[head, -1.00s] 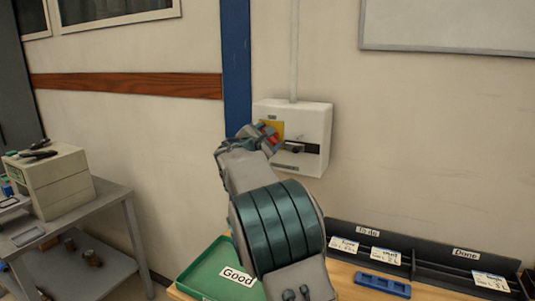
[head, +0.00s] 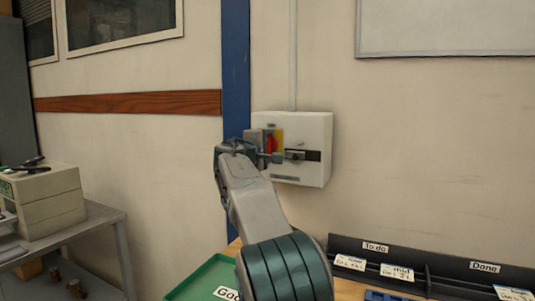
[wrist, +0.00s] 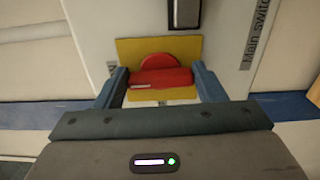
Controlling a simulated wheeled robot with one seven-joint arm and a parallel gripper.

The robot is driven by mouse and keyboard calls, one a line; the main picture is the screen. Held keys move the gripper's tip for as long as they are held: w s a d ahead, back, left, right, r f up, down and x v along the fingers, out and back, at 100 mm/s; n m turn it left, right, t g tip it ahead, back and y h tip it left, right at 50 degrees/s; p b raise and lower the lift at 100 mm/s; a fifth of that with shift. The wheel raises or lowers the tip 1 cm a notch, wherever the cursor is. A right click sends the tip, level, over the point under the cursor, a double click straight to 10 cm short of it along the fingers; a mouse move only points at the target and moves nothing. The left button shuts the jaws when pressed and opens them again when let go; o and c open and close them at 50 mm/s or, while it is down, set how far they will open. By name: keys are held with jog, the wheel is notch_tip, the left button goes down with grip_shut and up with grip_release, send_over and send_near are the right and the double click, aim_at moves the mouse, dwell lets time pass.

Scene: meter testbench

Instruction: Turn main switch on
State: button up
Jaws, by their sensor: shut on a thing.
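The main switch is a red rotary handle (wrist: 162,77) on a yellow plate (wrist: 130,50), on the front of a white wall box (head: 315,135). The handle lies crosswise in the wrist view, and a "Main switch" label (wrist: 258,32) is beside it. My gripper (wrist: 160,84) has one finger at each end of the handle and is shut on it. In the head view, my gripper (head: 264,157) is at the left part of the box, and the red handle (head: 271,144) shows partly behind it.
A dark slot with a grey lever (head: 296,155) is to the right on the box. Below are a green tray (head: 200,278) and a black labelled organiser (head: 440,268) on the bench. A metal cart (head: 105,218) with a beige device stands at left.

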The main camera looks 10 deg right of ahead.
jog(key=shift+m, duration=0.3)
jog(key=o, duration=1)
jog(key=b+v, duration=0.3)
jog(key=v, duration=1.1)
